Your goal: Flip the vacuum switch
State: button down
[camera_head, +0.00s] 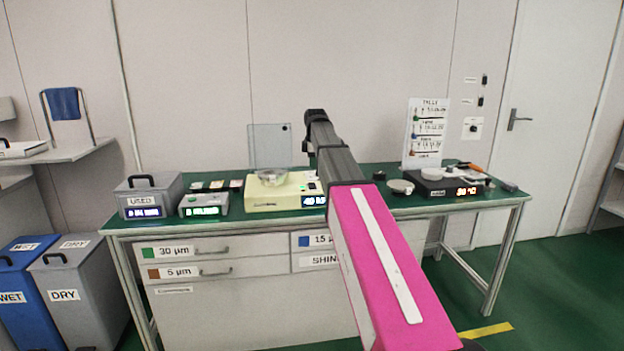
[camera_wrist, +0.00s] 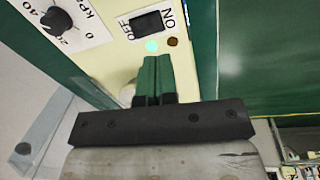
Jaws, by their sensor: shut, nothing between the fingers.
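The vacuum switch (camera_wrist: 152,22) is a black rocker on a cream panel in the wrist view, with OFF printed to its left and ON to its right. I cannot tell which side is pressed. Below it are a bright green lamp (camera_wrist: 151,45) and a dim brown lamp (camera_wrist: 172,41). My gripper (camera_wrist: 157,60) is shut and empty, its green fingertips just below the lamps in the picture; contact with the panel cannot be told. In the head view the cream unit (camera_head: 262,199) stands on the bench, with my gripper hidden behind my arm.
A round dial marked in kPa (camera_wrist: 57,20) sits left of the switch.

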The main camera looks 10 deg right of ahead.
notch_tip(320, 180, up, 6)
jog(key=n, duration=0.2)
send_over(313, 185)
jog(key=shift+s+f, duration=0.15)
jog(key=shift+s, duration=0.15)
jog(key=shift+f, duration=0.15)
jog(key=f, duration=0.4)
jog(key=w+f, duration=0.1)
jog(key=f, duration=0.8)
jog(key=shift+w+f, duration=0.35)
jog(key=shift+f, duration=0.15)
jog(key=shift+s, duration=0.1)
jog(key=shift+s+r, duration=0.2)
jog(key=shift+s, duration=0.4)
